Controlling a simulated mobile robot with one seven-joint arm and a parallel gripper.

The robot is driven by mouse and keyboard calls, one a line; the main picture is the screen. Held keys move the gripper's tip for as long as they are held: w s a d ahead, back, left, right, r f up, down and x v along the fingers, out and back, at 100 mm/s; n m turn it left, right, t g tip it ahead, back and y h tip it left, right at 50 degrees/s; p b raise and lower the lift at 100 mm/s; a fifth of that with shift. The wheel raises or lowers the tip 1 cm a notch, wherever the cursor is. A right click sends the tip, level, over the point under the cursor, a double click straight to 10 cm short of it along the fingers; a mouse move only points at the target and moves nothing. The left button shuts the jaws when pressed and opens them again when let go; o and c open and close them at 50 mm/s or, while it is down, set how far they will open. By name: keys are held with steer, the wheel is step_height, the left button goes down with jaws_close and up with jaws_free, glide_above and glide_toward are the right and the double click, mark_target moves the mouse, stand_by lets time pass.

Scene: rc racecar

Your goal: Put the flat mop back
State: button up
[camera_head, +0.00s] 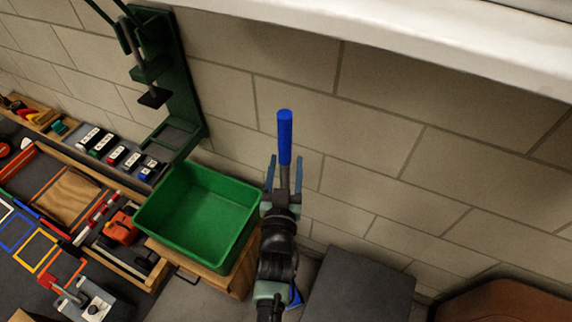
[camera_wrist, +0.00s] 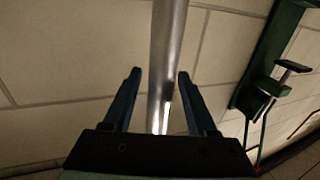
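The flat mop stands near the wall, with its blue grip (camera_head: 284,137) at the top and a grey metal pole below. In the wrist view the pole (camera_wrist: 165,50) runs between my two fingers, nearer the right one, with a clear gap on the left. My gripper (camera_head: 284,166) is open around or just behind the pole, below the blue grip; its fingers also show in the wrist view (camera_wrist: 159,78). A small blue piece (camera_head: 295,296) low beside my arm may be the mop's head; my arm hides most of it.
A green bin (camera_head: 236,190) on a wooden stand is close to the left of my gripper. A workbench with tools and coloured frames (camera_head: 40,250) lies at left. A dark grey box (camera_head: 360,285) stands at lower right.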

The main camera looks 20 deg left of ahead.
steer(key=shift+s+d, duration=0.1)
steer(key=shift+s, duration=0.2)
steer(key=v, duration=1.1)
steer(key=shift+s, duration=0.2)
steer(key=shift+d+r, duration=0.1)
